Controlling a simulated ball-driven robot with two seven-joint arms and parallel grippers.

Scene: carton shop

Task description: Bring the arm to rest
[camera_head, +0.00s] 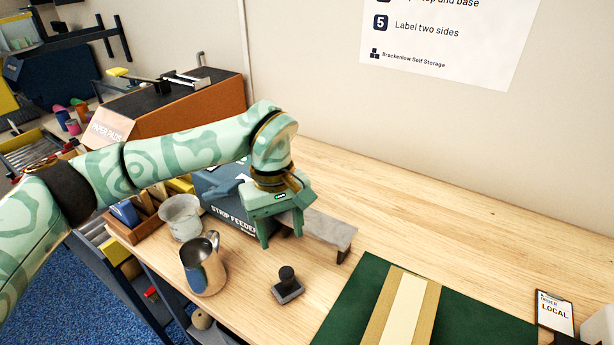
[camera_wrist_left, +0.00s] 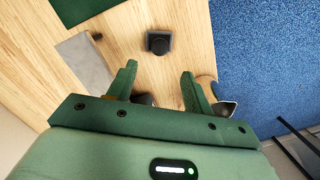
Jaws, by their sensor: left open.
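My left arm reaches in from the left in the head view. Its green left gripper (camera_head: 281,231) is open, pointing down above the wooden table. Nothing shows between its fingers, which also appear in the left wrist view (camera_wrist_left: 159,72). In the head view the gripper is in front of the blue strip feeder box (camera_head: 227,207) and overlaps one end of a low grey stand (camera_head: 328,230). My right gripper is not in view.
A dark stamp-like block (camera_head: 287,289) stands nearer the table's front, with a metal pitcher (camera_head: 204,267) and a pale bowl (camera_head: 182,218) to its left. A green mat (camera_head: 350,310) bears a tan strip (camera_head: 408,310). The table's back right (camera_head: 440,220) is clear.

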